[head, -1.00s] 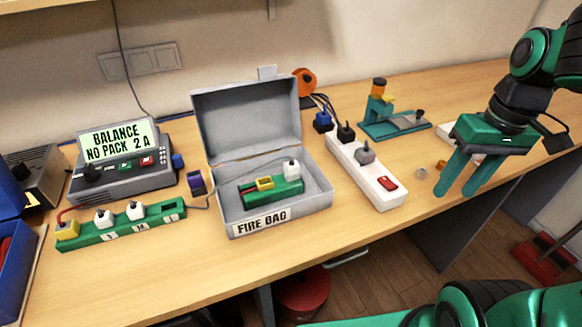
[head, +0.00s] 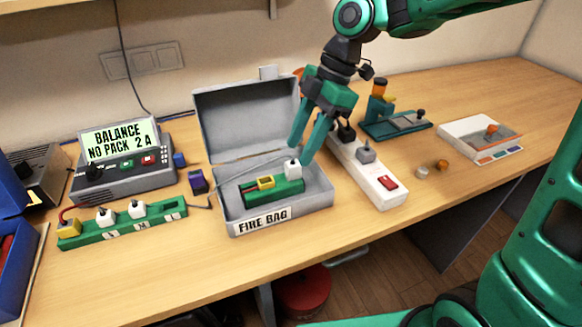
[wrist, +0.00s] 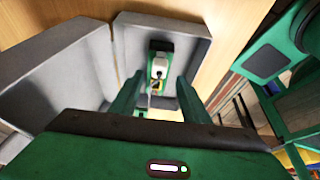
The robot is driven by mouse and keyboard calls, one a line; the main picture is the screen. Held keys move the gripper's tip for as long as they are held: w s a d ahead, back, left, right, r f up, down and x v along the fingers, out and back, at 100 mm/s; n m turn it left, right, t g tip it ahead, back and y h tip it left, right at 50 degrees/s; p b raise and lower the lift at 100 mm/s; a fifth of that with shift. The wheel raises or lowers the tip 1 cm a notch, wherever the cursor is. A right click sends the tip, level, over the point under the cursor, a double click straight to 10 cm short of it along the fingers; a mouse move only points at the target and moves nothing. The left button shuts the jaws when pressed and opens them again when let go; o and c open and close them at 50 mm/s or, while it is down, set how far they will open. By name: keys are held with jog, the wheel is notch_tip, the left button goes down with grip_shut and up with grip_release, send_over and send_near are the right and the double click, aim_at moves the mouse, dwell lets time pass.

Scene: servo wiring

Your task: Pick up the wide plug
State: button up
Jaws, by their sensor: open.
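An open grey box (head: 300,216) labelled "FIRE BAG" holds a green battery pack (head: 262,198). A white plug (head: 292,169) stands upright at the pack's right end, and a yellow connector (head: 265,183) sits near its middle. I cannot tell which one is called the wide plug. My gripper (head: 299,151) is open and empty, pointing down just above the white plug. In the wrist view the white plug (wrist: 159,66) shows between and beyond the two fingers (wrist: 159,84), apart from them. Part of the pack is hidden beneath the gripper there.
A white power strip (head: 380,190) with plugs lies close to the right. A charger (head: 120,178) and a green balance board (head: 125,228) with white and yellow plugs lie left. The front bench edge is clear.

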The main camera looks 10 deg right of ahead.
aim_at(293, 163)
jog(key=shift+x, duration=3)
jog(key=shift+w, duration=0.15)
grip_shut()
